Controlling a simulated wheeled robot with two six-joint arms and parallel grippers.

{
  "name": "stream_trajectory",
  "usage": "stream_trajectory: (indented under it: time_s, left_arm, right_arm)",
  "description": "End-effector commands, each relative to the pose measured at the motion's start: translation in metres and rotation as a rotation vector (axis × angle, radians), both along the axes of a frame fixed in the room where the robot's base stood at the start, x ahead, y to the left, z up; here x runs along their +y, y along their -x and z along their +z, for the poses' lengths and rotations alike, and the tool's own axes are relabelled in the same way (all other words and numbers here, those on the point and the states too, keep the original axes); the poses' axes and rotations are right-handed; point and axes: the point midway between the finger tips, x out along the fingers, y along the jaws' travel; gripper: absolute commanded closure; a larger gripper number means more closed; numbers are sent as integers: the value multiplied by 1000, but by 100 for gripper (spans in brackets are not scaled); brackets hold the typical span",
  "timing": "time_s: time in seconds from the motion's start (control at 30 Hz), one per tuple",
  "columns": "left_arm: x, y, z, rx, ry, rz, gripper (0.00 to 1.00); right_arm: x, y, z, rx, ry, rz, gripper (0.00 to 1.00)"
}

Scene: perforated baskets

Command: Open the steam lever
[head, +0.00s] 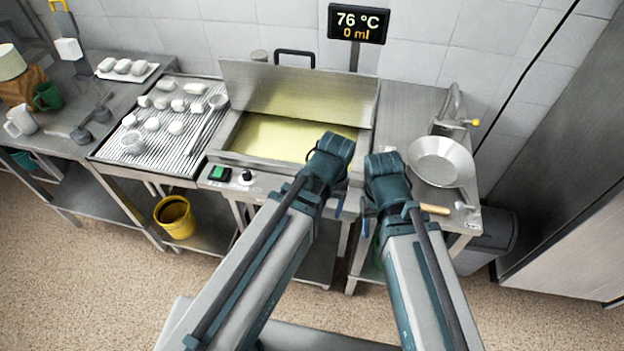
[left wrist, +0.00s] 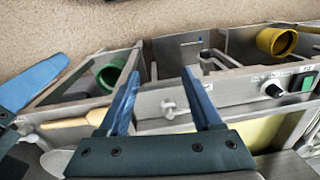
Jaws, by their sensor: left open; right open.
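I cannot tell for certain which part is the steam lever. A small lever with a yellow tip (head: 473,122) sticks out beside a steel spout (head: 452,105) on the right counter. In the left wrist view a small metal handle-like part (left wrist: 168,107) shows on the appliance front, between my fingers. My left gripper (head: 332,185) is open and empty, pointing down at the front right edge of the oil-filled fryer (head: 236,130). Its blue fingers show in the left wrist view (left wrist: 162,85). My right gripper (head: 372,200) is open just right of it; its fingertips are partly hidden.
A steel bowl (head: 441,161) and a wooden handle (head: 434,209) lie on the right counter. The panel has a knob (head: 246,176) and a green switch (head: 219,173). A display (head: 358,23) reads 76 °C, 0 ml. A yellow bucket (head: 175,217) sits below left.

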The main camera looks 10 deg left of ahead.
Motion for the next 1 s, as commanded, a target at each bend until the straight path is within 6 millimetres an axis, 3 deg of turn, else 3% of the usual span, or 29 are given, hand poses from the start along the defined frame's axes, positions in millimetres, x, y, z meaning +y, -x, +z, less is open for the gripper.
stream_trajectory:
  time_s: [0.03, 0.2, 0.4, 0.77, 1.0]
  left_arm:
    - [11, -25, 11, -20, 27, 137, 34]
    - [53, -85, 29, -81, 128, 613, 34]
    - [90, -122, 41, -115, 212, 968, 34]
    - [98, -128, 38, -119, 231, 1045, 34]
    - [96, -130, 20, -119, 230, 1043, 34]
  right_arm:
    - [0, 0, 12, 0, 0, 0, 50]
    - [0, 0, 28, 0, 0, 0, 50]
    - [0, 0, 38, 0, 0, 0, 50]
    - [0, 0, 34, 0, 0, 0, 50]
    - [0, 0, 16, 0, 0, 0, 50]
